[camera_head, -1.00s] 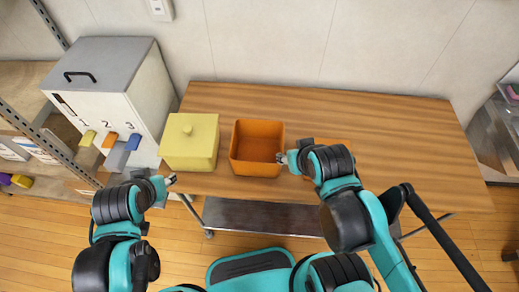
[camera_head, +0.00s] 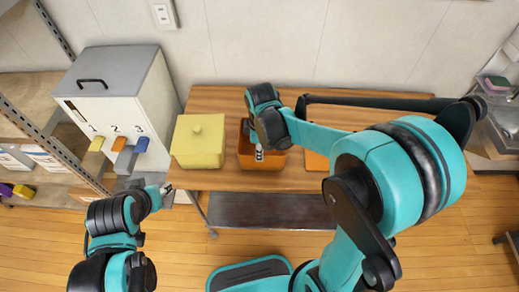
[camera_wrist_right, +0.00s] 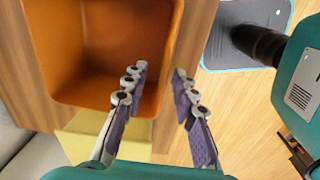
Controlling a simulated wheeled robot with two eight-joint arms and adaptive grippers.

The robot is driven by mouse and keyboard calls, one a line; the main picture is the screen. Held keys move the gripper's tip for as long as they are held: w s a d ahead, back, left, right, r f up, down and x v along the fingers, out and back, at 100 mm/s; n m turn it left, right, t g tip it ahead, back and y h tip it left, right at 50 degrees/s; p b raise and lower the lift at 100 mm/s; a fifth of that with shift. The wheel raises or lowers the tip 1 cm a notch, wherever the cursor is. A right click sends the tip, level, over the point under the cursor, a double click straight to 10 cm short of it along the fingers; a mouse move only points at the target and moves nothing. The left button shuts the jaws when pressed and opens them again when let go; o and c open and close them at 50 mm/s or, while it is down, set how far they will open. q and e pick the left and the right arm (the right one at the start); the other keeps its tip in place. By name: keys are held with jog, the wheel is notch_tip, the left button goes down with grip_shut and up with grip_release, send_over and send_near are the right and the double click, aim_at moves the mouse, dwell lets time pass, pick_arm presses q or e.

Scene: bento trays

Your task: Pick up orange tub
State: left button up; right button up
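The orange tub (camera_head: 275,160) stands open on the wooden table, right of the yellow tub. My right wrist covers much of it in the head view. In the right wrist view the empty inside of the orange tub (camera_wrist_right: 90,50) shows. My right gripper (camera_wrist_right: 160,80) is open there, with one finger over the tub's inside and the other outside its rim, so the rim lies between them. Contact cannot be told. My left gripper (camera_head: 168,190) hangs near the table's front edge, below the yellow tub; its opening is too small to judge.
The yellow tub (camera_head: 198,142) with a knobbed lid stands close left of the orange tub. A flat orange piece (camera_head: 315,162) lies to the right, partly hidden by my arm. A white cabinet (camera_head: 112,100) with numbered levers stands left of the table. The table's right part is clear.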

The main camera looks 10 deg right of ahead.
aim_at(261, 170)
jog(key=shift+n, duration=0.3)
jog(key=f+b, duration=0.1)
jog(key=f, duration=0.1)
jog(key=f+b, duration=0.1)
jog(key=f, duration=0.2)
jog(key=f+b, duration=0.1)
jog(key=f, duration=0.2)
jog(key=shift+s, duration=0.25)
jog(key=shift+f, duration=0.35)
jog(key=shift+r, duration=0.1)
grip_shut()
